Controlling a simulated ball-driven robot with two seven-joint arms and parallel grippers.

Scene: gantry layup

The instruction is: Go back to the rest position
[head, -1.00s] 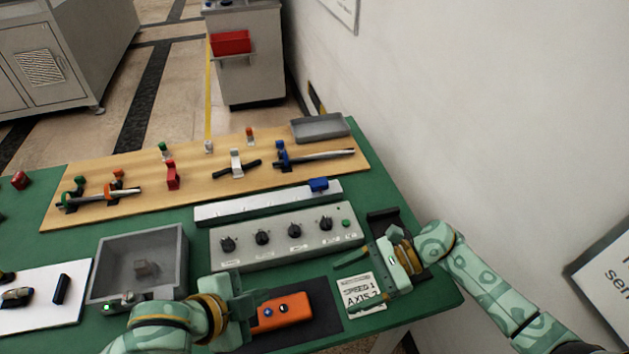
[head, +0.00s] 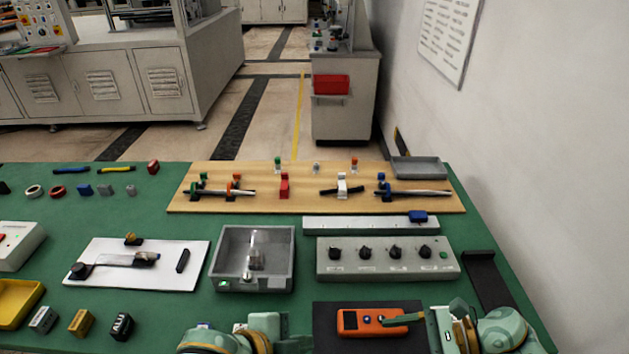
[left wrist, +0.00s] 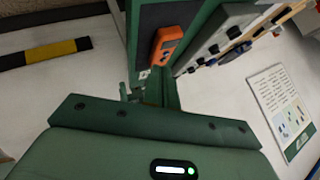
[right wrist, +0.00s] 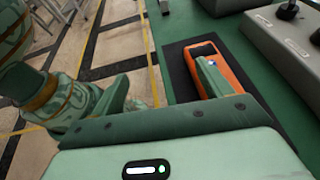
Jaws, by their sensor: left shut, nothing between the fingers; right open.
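My left gripper (head: 296,340) is at the bottom of the head view, near the table's front edge, left of a dark mat. It is shut and empty; its fingers show narrowly in the left wrist view (left wrist: 150,92). My right gripper (head: 405,330) is at the lower right of the head view, its fingers pointing left. It is open and empty; in the right wrist view one finger overlaps the orange handheld device (right wrist: 228,68) in the picture. I cannot tell whether it touches. The device (head: 372,321) lies on the dark mat (head: 328,308).
The green table (head: 500,240) holds a grey control box (head: 330,262) with knobs, a grey open bin (head: 224,262), a white board (head: 190,255), and a wooden board (head: 300,204) with clamps. A black tray (head: 486,268) lies right. A wall (head: 560,150) stands beside the table.

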